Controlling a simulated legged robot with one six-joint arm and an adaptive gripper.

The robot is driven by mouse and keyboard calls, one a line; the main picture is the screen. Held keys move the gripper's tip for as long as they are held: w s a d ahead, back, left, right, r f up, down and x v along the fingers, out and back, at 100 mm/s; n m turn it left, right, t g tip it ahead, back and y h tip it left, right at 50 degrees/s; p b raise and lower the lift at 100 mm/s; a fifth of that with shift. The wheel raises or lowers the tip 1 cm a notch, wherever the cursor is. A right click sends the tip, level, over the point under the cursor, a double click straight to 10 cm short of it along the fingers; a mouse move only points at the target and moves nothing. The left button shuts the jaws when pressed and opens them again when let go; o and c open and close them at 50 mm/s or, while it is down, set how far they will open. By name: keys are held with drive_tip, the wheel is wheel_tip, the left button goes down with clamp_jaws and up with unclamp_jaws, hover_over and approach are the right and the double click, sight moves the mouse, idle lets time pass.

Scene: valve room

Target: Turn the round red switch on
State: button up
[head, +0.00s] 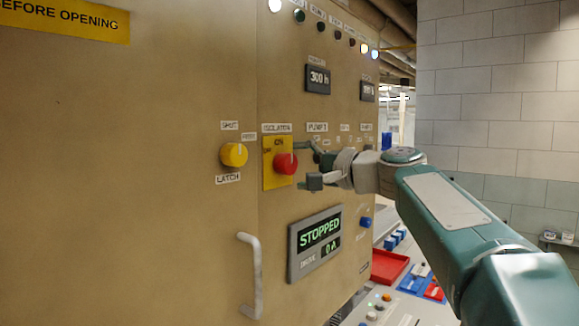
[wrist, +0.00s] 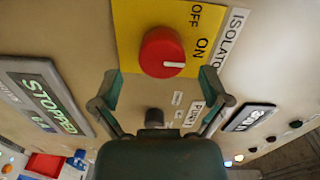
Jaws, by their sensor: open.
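The round red switch (head: 285,164) sits on a yellow plate (head: 270,184) on the tan cabinet front. In the wrist view the red switch (wrist: 161,52) has a white mark pointing right, nearer the ON lettering than the OFF lettering. My gripper (head: 309,165) is open just in front of the switch, with no visible contact. In the wrist view its two fingers (wrist: 163,88) are spread wide, and the switch lies beyond and between their tips. Nothing is held. The display (head: 319,240) reads STOPPED and 0 A.
A yellow knob (head: 234,154) is left of the switch, and a door handle (head: 251,274) stands out below. A blue knob (head: 366,222) is at the lower right. A red tray (head: 388,266) lies beyond. Free room lies between my arm and the brick wall (head: 500,100).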

drive_tip(key=v, duration=0.9)
drive_tip(key=shift+w+f, duration=0.1)
drive_tip(key=shift+w, duration=0.05)
drive_tip(key=s+d+f+n+g+h, duration=0.1)
drive_tip(key=s+f+h, duration=0.3)
drive_tip(key=s+f, duration=0.5)
drive_tip(key=s+d+f+n+g+h, duration=0.2)
drive_tip(key=s+f+h, duration=0.3)
drive_tip(key=s+f, duration=0.4)
drive_tip(key=s+d+f+n+g+h, duration=0.2)
drive_tip(key=s+f, duration=0.7)
drive_tip(key=f, duration=0.9)
drive_tip(key=d+n+h, duration=0.1)
drive_tip(key=d+h, duration=0.1)
drive_tip(key=h, duration=0.1)
drive_tip(key=shift+f, duration=0.25)
drive_tip(key=shift+s+d, duration=0.1)
